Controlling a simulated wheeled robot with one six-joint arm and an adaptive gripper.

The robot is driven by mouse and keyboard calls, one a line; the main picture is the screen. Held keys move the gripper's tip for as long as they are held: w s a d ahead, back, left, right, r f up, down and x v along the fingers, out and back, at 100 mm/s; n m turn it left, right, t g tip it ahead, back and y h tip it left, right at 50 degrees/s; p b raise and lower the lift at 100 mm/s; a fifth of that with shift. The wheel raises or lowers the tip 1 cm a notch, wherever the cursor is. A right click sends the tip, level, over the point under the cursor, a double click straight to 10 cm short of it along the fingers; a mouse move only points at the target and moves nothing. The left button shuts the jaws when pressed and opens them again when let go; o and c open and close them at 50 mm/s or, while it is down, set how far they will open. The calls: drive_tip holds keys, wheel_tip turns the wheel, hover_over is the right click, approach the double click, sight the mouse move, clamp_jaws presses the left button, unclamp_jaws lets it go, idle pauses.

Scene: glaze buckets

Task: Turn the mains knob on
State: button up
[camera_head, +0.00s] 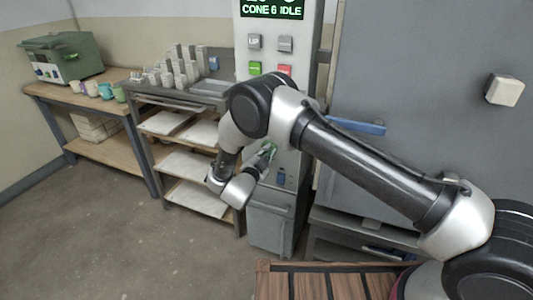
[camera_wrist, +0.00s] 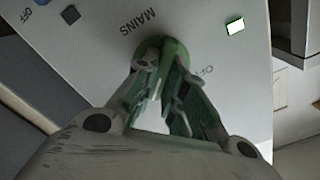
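The mains knob (camera_wrist: 163,47) is green and round, on a pale panel marked MAINS (camera_wrist: 138,22), with OFF lettering to its right in the wrist view. My gripper (camera_wrist: 162,62) reaches to it with green-padded fingers drawn close together at the knob, one on each side of its middle. They look shut on it, and they hide much of the knob's face. In the head view my gripper (camera_head: 267,150) is at the front of the grey control cabinet (camera_head: 270,222), below the display; the knob cannot be made out clearly there.
Up, green and red buttons (camera_head: 285,70) sit above, under a display reading CONE 6 IDLE (camera_head: 270,9). A lit white-green lamp (camera_wrist: 235,25) is beside the knob. A shelf rack (camera_head: 165,122) and wooden bench (camera_head: 105,103) stand left. Open floor lies front left.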

drive_tip(key=o, duration=0.4)
drive_tip(key=shift+o, duration=0.2)
drive_tip(key=v, duration=1.2)
